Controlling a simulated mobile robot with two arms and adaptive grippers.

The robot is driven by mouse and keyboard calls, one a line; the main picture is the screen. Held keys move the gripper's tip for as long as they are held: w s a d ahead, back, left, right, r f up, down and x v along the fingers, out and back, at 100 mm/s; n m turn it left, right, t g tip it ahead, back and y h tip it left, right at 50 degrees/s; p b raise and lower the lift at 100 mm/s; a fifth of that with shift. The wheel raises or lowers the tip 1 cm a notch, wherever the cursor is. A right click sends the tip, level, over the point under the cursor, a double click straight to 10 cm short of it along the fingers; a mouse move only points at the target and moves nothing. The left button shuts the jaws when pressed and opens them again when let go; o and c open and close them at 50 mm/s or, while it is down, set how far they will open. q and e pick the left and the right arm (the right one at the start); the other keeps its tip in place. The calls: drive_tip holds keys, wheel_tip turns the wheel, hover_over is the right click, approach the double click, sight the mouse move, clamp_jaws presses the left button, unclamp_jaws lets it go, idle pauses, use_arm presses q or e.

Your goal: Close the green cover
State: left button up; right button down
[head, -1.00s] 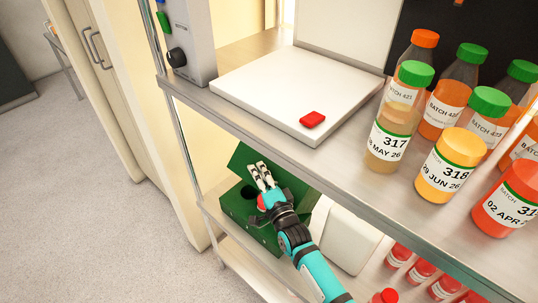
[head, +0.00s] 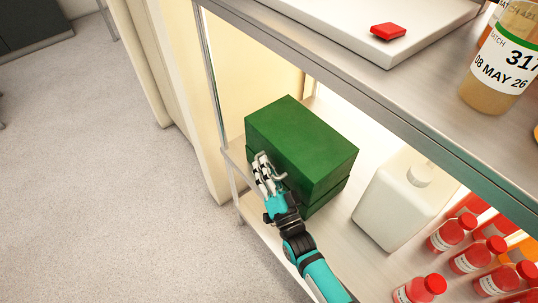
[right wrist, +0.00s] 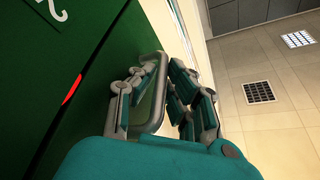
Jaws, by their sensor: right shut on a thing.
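The green cover (head: 302,135) lies over the green box (head: 328,198) on the lower shelf, with a dark seam between them. In the right wrist view a narrow dark gap runs along the green wall (right wrist: 45,70), with a red strip (right wrist: 72,90) showing in it. My right gripper (head: 262,165) is at the box's front left side. In the right wrist view its fingers (right wrist: 160,85) are shut around a grey loop handle (right wrist: 150,110) on the green wall. The box's inside is hidden. My left gripper is not in view.
A white jug (head: 390,205) stands right of the box. Red-capped bottles (head: 455,230) fill the shelf further right. The floor at left is clear.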

drive_tip(key=shift+s+a+f, duration=0.1)
drive_tip(key=shift+f, duration=0.3)
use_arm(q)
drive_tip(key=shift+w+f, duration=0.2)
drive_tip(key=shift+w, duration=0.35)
use_arm(e)
drive_tip(key=shift+f, duration=0.1)
drive_tip(key=shift+f, duration=0.1)
drive_tip(key=c, duration=1.6)
unclamp_jaws()
drive_tip(key=shift+c, duration=0.2)
drive_tip(key=shift+s, duration=0.1)
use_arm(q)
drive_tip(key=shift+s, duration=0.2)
use_arm(e)
drive_tip(key=v, duration=1.1)
drive_tip(key=shift+s, duration=0.35)
drive_tip(key=shift+f, duration=0.1)
